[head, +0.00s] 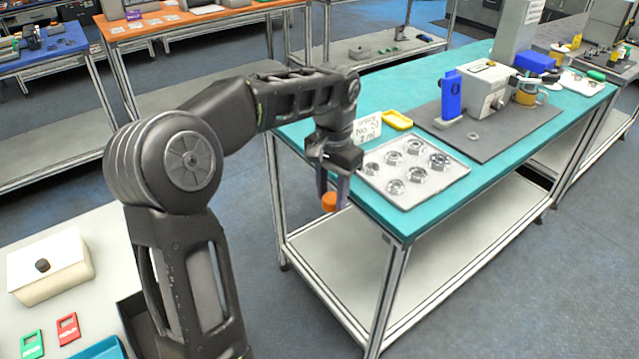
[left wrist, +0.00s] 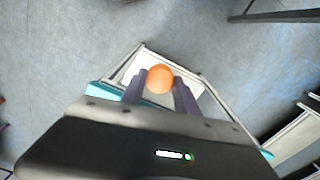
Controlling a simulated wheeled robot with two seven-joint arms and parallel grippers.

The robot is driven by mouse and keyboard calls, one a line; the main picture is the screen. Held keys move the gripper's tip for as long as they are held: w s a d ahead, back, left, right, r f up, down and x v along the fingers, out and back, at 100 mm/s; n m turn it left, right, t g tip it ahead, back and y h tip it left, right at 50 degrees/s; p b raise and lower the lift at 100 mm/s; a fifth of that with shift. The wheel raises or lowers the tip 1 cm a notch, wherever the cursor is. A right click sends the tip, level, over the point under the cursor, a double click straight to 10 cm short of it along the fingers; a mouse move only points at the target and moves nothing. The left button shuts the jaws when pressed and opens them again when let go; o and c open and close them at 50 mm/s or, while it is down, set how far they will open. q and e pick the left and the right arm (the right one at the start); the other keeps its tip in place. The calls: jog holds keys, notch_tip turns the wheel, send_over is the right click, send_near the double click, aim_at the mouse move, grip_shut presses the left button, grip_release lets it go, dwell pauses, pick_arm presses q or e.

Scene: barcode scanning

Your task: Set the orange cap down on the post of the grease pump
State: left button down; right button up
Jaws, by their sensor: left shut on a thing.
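My left gripper (head: 332,191) is shut on the orange cap (head: 329,202). It holds the cap in the air off the front left edge of the teal table. In the left wrist view the cap (left wrist: 160,78) sits between the two finger ends of my left gripper (left wrist: 160,89), with blue-grey floor and part of the table behind it. A grey machine (head: 488,88) with a tall blue block (head: 451,95) stands on a dark mat farther back on the table. I cannot tell for sure which thing is the grease pump, and no post stands out clearly. My right gripper is not in view.
The teal table (head: 405,218) also bears a metal tray (head: 444,180) of several round parts, a yellow dish (head: 398,120) and a white sign (head: 368,128). A white box with a dark knob (head: 55,282) stands at lower left. Floor is free right of the table.

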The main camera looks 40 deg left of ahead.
pick_arm(q)
jog(key=w+d+f, duration=0.2)
jog(key=d+f, duration=1.3)
jog(key=d, duration=0.1)
jog(key=shift+w+d, duration=0.3)
jog(key=shift+d, duration=0.05)
